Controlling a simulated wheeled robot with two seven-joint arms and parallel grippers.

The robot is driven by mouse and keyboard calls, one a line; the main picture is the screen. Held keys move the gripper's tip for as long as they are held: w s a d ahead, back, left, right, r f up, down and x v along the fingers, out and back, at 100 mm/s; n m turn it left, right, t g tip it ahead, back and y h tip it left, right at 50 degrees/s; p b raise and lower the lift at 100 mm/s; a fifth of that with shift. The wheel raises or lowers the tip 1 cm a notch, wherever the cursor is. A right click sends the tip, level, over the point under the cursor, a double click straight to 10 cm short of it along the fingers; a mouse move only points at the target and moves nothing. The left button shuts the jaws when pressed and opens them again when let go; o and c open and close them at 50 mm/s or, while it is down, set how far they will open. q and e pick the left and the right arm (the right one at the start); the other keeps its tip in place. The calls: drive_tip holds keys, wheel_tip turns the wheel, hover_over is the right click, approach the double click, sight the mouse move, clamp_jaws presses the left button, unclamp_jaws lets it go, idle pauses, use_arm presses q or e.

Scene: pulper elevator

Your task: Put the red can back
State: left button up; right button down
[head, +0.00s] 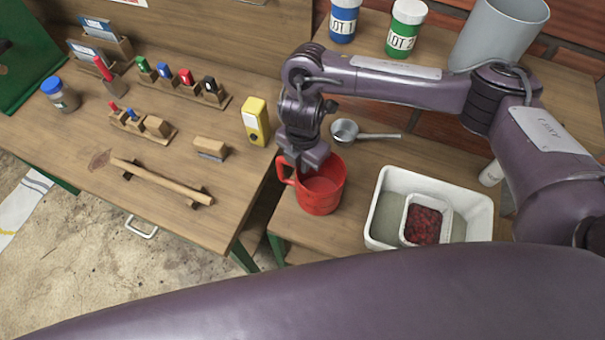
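The red can (322,192) is an open-topped mug-like vessel with a loop handle on its left side. It appears upright over the left part of the right-hand table; I cannot tell whether it rests on the top or is held just above it. My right gripper (308,162) comes down from above at the can's rear left rim, close to the handle. Its fingertips are small and partly hidden, so its grip on the can is unclear. My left gripper is not in view.
A white tub (480,214) holding a small box of red pulp stands right of the can. A metal ladle (344,131) lies behind. A grey bucket (500,35) and labelled jars are behind.

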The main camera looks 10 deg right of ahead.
sight(303, 183)
drive_tip(key=shift+f, duration=0.95)
drive_tip(key=shift+f+b, duration=0.8)
drive_tip(key=shift+f, duration=1.05)
drive_tip(key=shift+f, duration=0.15)
drive_tip(key=c, duration=1.7)
unclamp_jaws()
